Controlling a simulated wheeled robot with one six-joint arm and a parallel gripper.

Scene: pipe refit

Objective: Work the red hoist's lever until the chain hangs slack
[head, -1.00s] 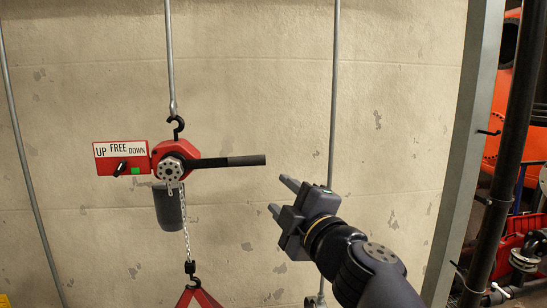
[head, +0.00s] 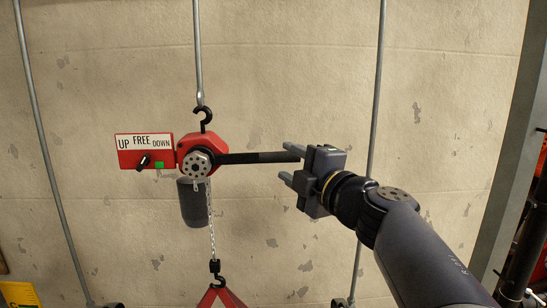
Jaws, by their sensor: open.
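The red hoist (head: 205,152) hangs by a black hook from a grey rod. Its black lever (head: 258,157) points right, about level. The chain (head: 210,227) runs straight down from the hoist to a black hook above a red piece (head: 221,297), cut off by the frame's bottom. My gripper (head: 290,164) is open, its fingers pointing left, at the lever's right end. I cannot tell whether the lever tip lies between the fingers.
A dark cylinder (head: 194,202) hangs below the hoist, beside the chain. Thin grey pipes (head: 371,130) run up the concrete wall on both sides. A grey post (head: 510,160) and dark pipe stand at the right edge.

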